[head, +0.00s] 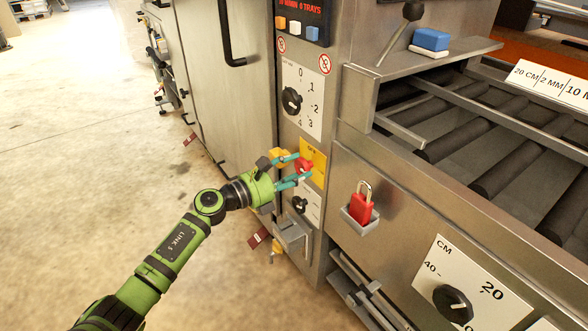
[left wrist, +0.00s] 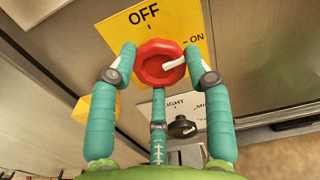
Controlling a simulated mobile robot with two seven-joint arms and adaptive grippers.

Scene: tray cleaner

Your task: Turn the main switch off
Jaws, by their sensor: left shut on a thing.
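The main switch is a red round knob (head: 304,164) on a yellow plate (head: 318,156) marked OFF, on the machine's front panel. In the left wrist view the red knob (left wrist: 155,66) sits between the fingers, and its white mark points right, towards ON on the yellow plate (left wrist: 185,22). OFF is at the plate's top. My left gripper (head: 298,169) is shut on the red knob, with a finger on each side and a third finger below it in the left wrist view (left wrist: 162,75). The knob's lower edge is partly hidden in the head view. My right gripper is not in view.
A numbered black dial (head: 291,100) is above the switch, and a smaller black knob (head: 299,204) is below it. A yellow block (head: 279,157) is close to the gripper's left. A red padlock (head: 361,207) sits in a holder to the right. Open floor lies left.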

